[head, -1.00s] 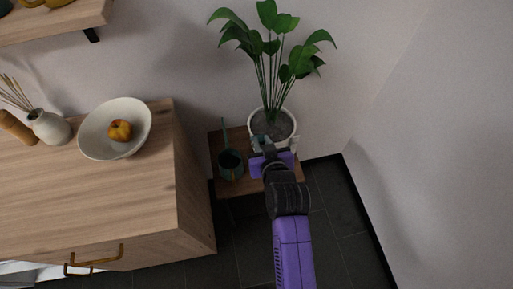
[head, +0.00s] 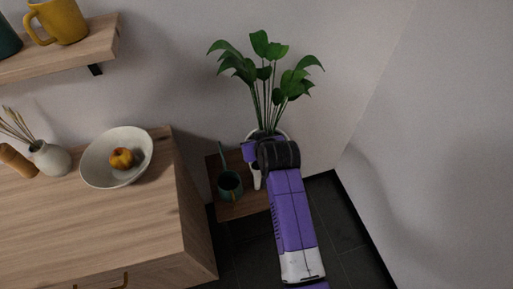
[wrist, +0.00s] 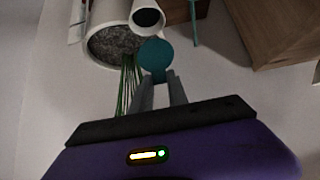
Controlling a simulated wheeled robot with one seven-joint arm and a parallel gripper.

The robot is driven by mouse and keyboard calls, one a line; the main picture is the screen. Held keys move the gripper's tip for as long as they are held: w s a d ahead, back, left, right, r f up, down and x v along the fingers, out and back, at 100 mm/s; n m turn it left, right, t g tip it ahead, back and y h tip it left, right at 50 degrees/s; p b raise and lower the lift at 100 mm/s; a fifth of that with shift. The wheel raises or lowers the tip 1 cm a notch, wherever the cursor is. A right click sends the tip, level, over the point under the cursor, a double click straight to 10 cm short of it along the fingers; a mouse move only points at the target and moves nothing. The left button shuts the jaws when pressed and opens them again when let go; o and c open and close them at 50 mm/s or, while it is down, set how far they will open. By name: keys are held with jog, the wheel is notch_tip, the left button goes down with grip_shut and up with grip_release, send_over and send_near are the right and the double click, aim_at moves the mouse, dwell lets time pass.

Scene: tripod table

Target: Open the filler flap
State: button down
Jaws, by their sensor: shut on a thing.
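The filler flap is a round teal disc (wrist: 155,54) in the wrist view. My gripper (wrist: 158,78) is shut on the flap's near edge. The white filler tube (wrist: 132,24) lies just past the flap, and its round dark mouth shows uncovered, with the disc beside its rim. The tube stands at the edge of the white plant pot (wrist: 90,45), which holds grey soil. In the head view my own wrist hides the flap, the tube and my fingertips; the leafy plant (head: 265,75) rises behind.
A teal watering can (head: 230,186) stands left of my wrist on the small wooden table (head: 238,208). A wooden cabinet (head: 195,215) is further left, bearing a bowl (head: 100,175) with fruit. Walls close in behind and to the right.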

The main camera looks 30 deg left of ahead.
jog(key=shift+w+a+r, duration=0.25)
jog(key=shift+w+a, duration=0.1)
jog(key=shift+a, duration=0.05)
jog(key=c, duration=1.3)
grip_release()
jog(key=shift+f, duration=0.1)
jog(key=shift+s+d, duration=0.1)
jog(key=shift+v, duration=3.85)
